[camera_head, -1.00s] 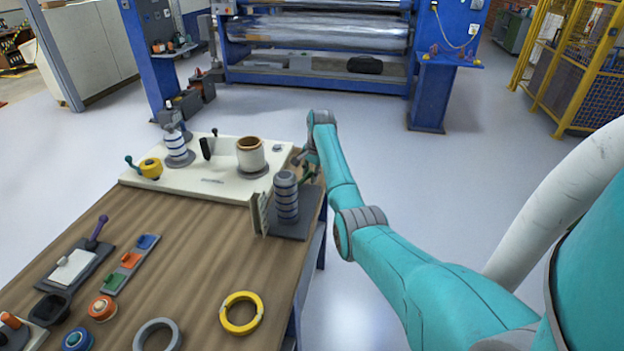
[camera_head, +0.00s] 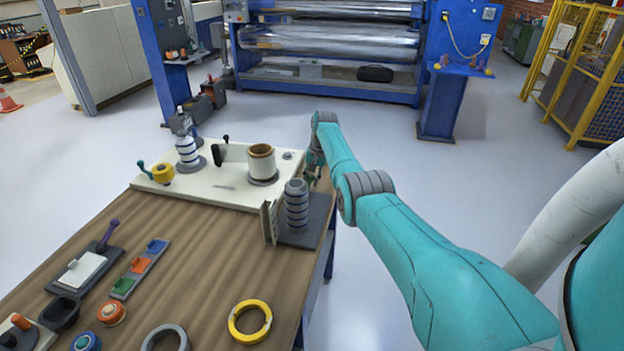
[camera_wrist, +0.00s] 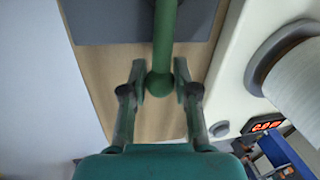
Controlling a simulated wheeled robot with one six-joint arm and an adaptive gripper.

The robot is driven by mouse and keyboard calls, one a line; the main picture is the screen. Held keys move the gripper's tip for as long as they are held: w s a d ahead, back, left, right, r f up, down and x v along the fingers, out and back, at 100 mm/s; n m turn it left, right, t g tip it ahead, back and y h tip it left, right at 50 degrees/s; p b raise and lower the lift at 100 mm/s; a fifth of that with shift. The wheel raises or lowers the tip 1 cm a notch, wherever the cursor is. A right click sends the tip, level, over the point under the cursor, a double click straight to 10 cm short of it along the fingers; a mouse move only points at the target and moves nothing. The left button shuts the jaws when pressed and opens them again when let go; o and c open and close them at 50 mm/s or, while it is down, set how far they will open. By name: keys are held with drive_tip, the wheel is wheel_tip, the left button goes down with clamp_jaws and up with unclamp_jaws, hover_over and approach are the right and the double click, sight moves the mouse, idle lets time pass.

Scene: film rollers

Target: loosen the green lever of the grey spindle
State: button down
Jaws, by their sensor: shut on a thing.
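The grey spindle (camera_head: 297,205) is a ribbed upright post on a dark base plate (camera_head: 318,212) at the table's right edge. Its green lever (camera_head: 309,177) shows only partly behind the post, next to my gripper (camera_head: 315,166). In the wrist view the lever's green rod (camera_wrist: 166,35) comes down from the top and ends in a round knob. My gripper (camera_wrist: 159,76) has one finger on each side of that knob and is shut on it. The lever's pivot is out of the wrist view, and the head view hides most of my fingers.
A cream panel (camera_head: 225,186) behind the spindle carries a cream roll (camera_head: 261,162), a blue-white striped spindle (camera_head: 188,152) and a yellow knob (camera_head: 162,174). A thin upright plate (camera_head: 269,222) stands just left of the grey spindle. Free floor lies right of the table.

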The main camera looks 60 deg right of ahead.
idle(0.3)
drive_tip(key=c, duration=0.9)
unclamp_jaws()
drive_tip(key=shift+o, duration=0.2)
wheel_tip(320, 180, up, 12)
drive_tip(key=s+d, duration=0.1)
drive_tip(key=s, duration=0.1)
drive_tip(key=shift+f, duration=0.1)
